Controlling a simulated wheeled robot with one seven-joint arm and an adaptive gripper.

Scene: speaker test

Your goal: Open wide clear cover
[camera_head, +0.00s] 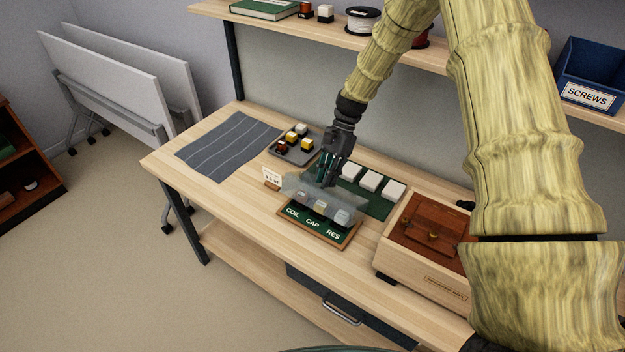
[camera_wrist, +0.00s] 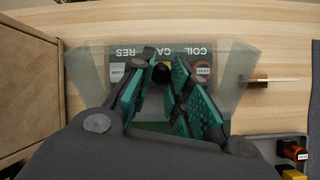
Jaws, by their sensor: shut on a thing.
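The wide clear cover (camera_head: 297,187) stands tilted above the back of a wood-framed green tray (camera_head: 307,227) marked COIL, CAP and RES. Several small parts show in the tray, partly seen through the cover. My gripper (camera_head: 327,181) comes down from above and behind, with its fingers at the cover. In the wrist view the cover (camera_wrist: 241,62) spreads to both sides of my gripper (camera_wrist: 163,80). A dark round knob (camera_wrist: 161,72) shows between the green-padded fingertips. The exact contact is partly hidden by the fingers.
A small sign (camera_head: 272,177) stands left of the tray. A grey tray of parts (camera_head: 283,151) lies behind it. White blocks (camera_head: 369,180) sit on a green mat to the right, near a wooden box (camera_head: 420,252). A striped cloth (camera_head: 228,143) covers the table's left end.

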